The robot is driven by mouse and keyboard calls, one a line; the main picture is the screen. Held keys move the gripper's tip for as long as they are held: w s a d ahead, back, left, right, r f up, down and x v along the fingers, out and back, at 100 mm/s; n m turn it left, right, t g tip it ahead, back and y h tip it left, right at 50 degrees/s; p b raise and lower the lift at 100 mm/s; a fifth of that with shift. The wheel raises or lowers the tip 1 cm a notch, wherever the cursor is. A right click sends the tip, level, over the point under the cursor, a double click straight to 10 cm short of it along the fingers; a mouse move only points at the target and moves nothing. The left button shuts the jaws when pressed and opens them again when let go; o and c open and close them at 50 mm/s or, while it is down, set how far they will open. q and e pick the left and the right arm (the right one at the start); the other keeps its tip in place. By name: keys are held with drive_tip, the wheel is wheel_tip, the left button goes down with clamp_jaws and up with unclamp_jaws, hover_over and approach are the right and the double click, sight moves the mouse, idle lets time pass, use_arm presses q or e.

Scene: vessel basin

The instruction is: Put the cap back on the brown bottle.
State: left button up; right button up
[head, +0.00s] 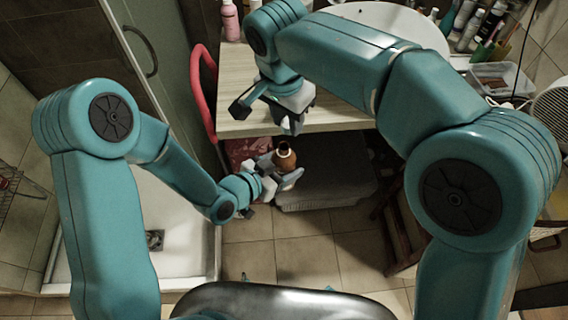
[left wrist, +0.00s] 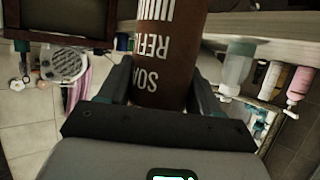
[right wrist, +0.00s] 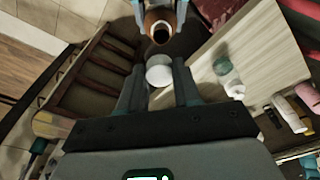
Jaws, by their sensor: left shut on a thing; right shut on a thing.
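The brown bottle (head: 287,158) is held in the air in front of the table, its open mouth facing up. My left gripper (head: 278,180) is shut on its body; white lettering shows on the brown side in the left wrist view (left wrist: 170,60). My right gripper (head: 291,125) is just above the bottle in the head view. In the right wrist view, it is shut on the white cap (right wrist: 158,71). The bottle's open neck (right wrist: 162,34) shows beyond the cap, with a visible gap between them. The cap is hard to make out in the head view.
The wooden table (head: 245,122) is close behind the grippers, with a red chair frame (head: 203,85) at its left. Bottles (head: 478,28) and a clear tray (head: 500,78) stand on the table. A grey stool (head: 325,190) is under it.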

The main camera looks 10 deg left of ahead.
sight(282, 130)
drive_tip(key=shift+s+a+r, duration=0.1)
drive_tip(key=shift+s+a, duration=0.2)
drive_tip(key=shift+a, duration=0.15)
drive_tip(key=shift+w, duration=0.1)
drive_tip(key=shift+f, duration=2.05)
drive_tip(key=shift+f, duration=0.9)
drive_tip(key=shift+f, duration=0.5)
